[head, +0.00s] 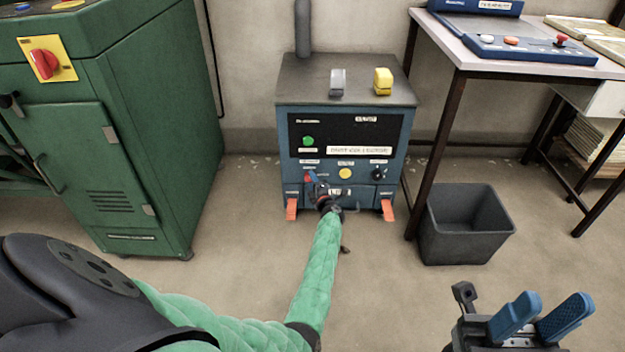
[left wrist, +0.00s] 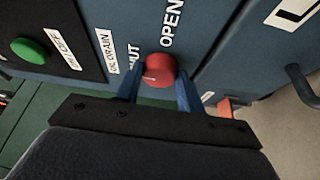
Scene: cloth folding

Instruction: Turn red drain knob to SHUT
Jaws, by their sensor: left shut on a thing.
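The red drain knob (left wrist: 158,68) is on the blue front panel of the machine (head: 290,150). My left gripper (head: 316,184) is at the panel's lower left, with its blue fingers on either side of the knob, shut on it. In the left wrist view, the SHUT label (left wrist: 133,56) is left of the knob, partly hidden, and the OPEN label (left wrist: 172,24) is above it. A small pale mark shows on the knob's lower left; its exact pointing is hard to tell. My right gripper (head: 540,314) is open and empty at the lower right.
A green button (left wrist: 29,50) and a yellow button (head: 345,173) are also on the panel. Orange pedals (head: 387,210) stick out at its foot. A green cabinet (head: 150,130) stands left; a dark bin (head: 465,235) and a table (head: 455,50) stand right. Floor in front is clear.

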